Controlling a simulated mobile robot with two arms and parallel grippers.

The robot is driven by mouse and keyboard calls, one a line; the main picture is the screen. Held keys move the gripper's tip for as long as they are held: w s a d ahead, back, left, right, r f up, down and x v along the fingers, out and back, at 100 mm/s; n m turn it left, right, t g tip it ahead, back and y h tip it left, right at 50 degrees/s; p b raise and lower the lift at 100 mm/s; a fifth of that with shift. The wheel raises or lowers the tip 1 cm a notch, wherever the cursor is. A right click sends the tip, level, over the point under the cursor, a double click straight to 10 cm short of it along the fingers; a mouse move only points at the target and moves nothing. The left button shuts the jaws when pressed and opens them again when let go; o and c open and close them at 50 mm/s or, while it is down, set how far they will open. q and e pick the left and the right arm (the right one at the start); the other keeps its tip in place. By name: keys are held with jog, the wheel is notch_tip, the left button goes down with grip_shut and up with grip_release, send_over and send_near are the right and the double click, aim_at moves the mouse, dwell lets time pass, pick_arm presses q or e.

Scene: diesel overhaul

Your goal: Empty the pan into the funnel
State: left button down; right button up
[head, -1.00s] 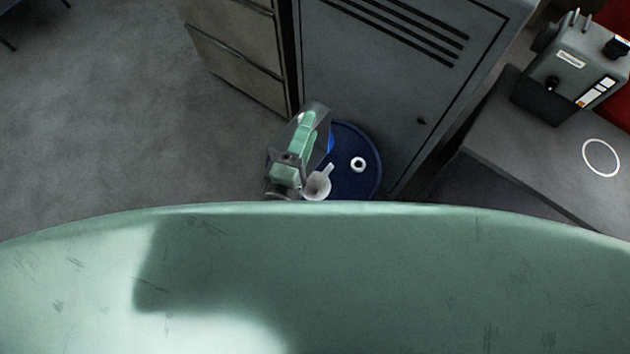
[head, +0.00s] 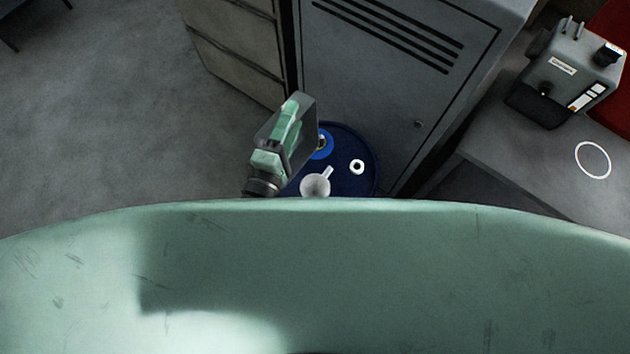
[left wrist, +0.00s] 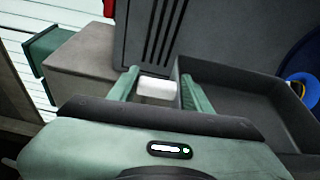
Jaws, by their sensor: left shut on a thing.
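My left gripper (head: 287,124) has green fingers and hangs above the left side of a blue drum in the head view. It is shut on the pan (head: 308,113), a dark grey, box-shaped tray. In the left wrist view the pan (left wrist: 232,93) lies to the right of the fingers, and a white block shows between the fingers (left wrist: 158,88). No contents can be made out in the pan. The white funnel (head: 315,187) stands on the drum top, to the lower right of the gripper and apart from the pan. My right gripper is not in view.
The blue drum (head: 352,182) also carries a white ring (head: 357,167) and a blue round fitting. A grey cabinet (head: 400,80) stands close behind it. A grey machine (head: 568,75) sits on a bench at right. Floor at left is clear.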

pick_arm(q)
jog(key=w+a+f+n+g, duration=0.2)
jog(key=w+a+f+n, duration=0.25)
jog(key=w+a, duration=0.4)
jog(key=w+a+f+n+g+h+b, duration=0.1)
jog(key=a+f+n+b, duration=0.3)
jog(key=f+b, duration=0.4)
jog(key=w+a+f+n+g+h+b, duration=0.1)
jog(key=w+a+f+n+b, duration=0.3)
jog(key=f, duration=0.7)
jog(key=a+n+g+b, duration=0.1)
jog(key=a+b, duration=0.1)
jog(key=b, duration=0.1)
jog(key=shift+w+a+f+h+b, duration=0.2)
jog(key=shift+w+a+h+b, duration=0.1)
jog(key=shift+h+b, duration=0.1)
jog(key=shift+s+n, duration=0.1)
jog(key=shift+n, duration=0.15)
